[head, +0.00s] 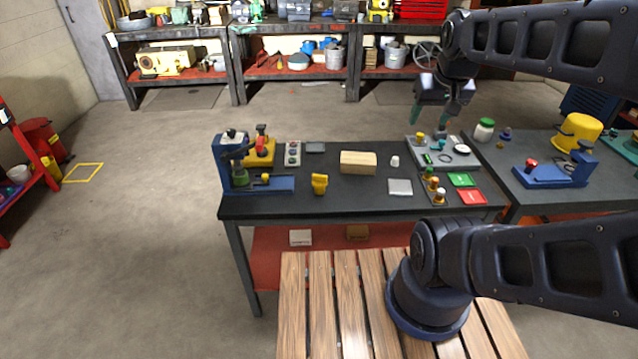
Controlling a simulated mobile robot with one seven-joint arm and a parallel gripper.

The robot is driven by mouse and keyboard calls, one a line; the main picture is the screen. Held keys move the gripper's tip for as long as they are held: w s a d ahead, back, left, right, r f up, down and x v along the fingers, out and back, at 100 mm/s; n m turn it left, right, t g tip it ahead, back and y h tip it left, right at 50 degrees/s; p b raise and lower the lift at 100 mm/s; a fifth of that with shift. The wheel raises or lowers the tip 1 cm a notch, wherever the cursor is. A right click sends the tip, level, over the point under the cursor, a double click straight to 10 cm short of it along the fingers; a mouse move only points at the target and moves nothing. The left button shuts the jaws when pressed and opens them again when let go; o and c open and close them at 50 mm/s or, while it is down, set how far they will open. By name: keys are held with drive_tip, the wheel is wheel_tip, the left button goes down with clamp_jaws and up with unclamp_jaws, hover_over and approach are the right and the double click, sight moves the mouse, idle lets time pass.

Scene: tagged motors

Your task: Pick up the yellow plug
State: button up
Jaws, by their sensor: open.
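A small yellow piece (319,184) that looks like a plug stands near the front edge of the dark workbench (350,208), left of centre. Another small yellow cap (420,138) is on a grey panel (455,160) at the right of the bench. I cannot tell for sure which one is the yellow plug. My gripper (428,118) is open and empty, with its greenish fingertips pointing down. It appears above the back right of the bench, near the grey panel, and far from the front yellow piece.
A blue press (232,165) stands at the bench's left. A wooden block (358,162), a grey plate (400,187) and green and red pads (466,187) lie on it. Bench space around the front yellow piece is clear.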

drive_tip(key=o, duration=0.5)
drive_tip(key=shift+c, duration=0.2)
